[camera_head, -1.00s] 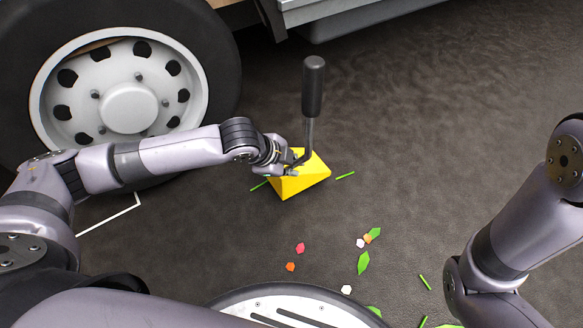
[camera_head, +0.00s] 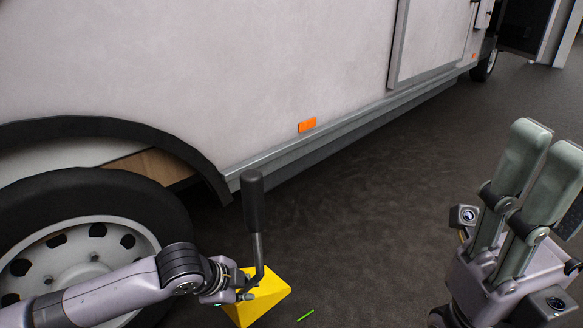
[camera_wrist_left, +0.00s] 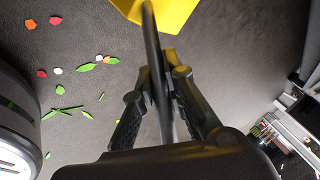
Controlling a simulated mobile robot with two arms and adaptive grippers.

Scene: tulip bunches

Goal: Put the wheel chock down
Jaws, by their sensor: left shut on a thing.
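The wheel chock (camera_head: 264,297) is a yellow wedge with an upright dark handle ending in a thick black grip (camera_head: 254,202). In the head view it is at the bottom, right of the truck wheel (camera_head: 85,240) and apart from it in the picture. My left gripper (camera_head: 240,291) is shut on the handle, low near the wedge. The left wrist view shows the fingers (camera_wrist_left: 162,95) on either side of the handle rod, with part of the yellow wedge (camera_wrist_left: 172,14) beyond. I cannot tell whether the wedge touches the ground. My right gripper (camera_head: 510,215) is raised at the right, its two fingers apart and empty.
The white truck body (camera_head: 260,70) rises behind the wheel. Dark open ground (camera_head: 380,220) lies to the right. A green stem piece (camera_head: 306,315) lies beside the chock. Scattered leaves and petals (camera_wrist_left: 85,67) show in the left wrist view.

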